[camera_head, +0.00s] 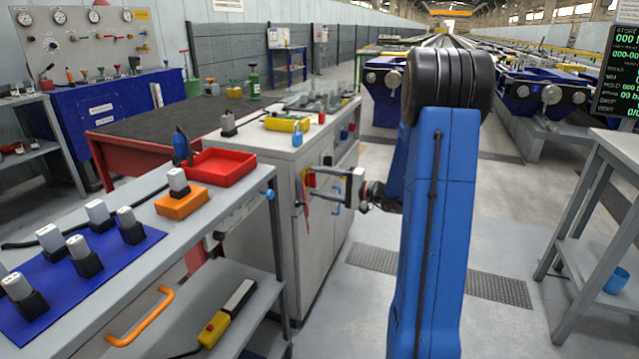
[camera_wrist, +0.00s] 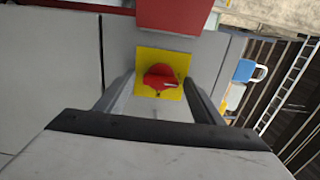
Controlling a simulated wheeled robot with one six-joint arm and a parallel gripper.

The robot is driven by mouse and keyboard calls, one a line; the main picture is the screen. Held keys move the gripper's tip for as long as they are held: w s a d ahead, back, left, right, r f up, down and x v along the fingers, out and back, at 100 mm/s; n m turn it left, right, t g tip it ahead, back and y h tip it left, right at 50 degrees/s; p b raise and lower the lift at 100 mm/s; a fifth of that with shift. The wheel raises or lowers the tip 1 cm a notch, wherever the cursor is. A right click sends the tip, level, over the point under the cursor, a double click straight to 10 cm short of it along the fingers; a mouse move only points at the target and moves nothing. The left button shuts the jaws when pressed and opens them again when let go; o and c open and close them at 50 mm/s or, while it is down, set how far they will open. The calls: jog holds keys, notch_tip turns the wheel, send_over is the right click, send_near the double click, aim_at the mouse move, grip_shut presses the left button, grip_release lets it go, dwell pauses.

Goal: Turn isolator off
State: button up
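The isolator is a red rotary knob (camera_wrist: 160,76) on a square yellow plate (camera_wrist: 146,56), set in a grey cabinet front. In the wrist view the knob sits between my two fingers, and its grip looks roughly crosswise in the picture. My gripper (camera_head: 318,179) is open, its fingers pointing at the cabinet face, one on each side of the knob. I see no clear contact between fingers and knob. In the head view the yellow plate (camera_head: 310,179) shows only in part, behind the fingers.
A red part (camera_wrist: 178,14) lies close beside the yellow plate in the wrist view. Blue padlocks hang on the grey cabinet (camera_head: 270,165). A shelf bench with a red tray (camera_head: 222,168) stands left of it.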

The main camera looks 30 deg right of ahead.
jog(key=v, duration=1.7)
jog(key=shift+s+d, duration=0.2)
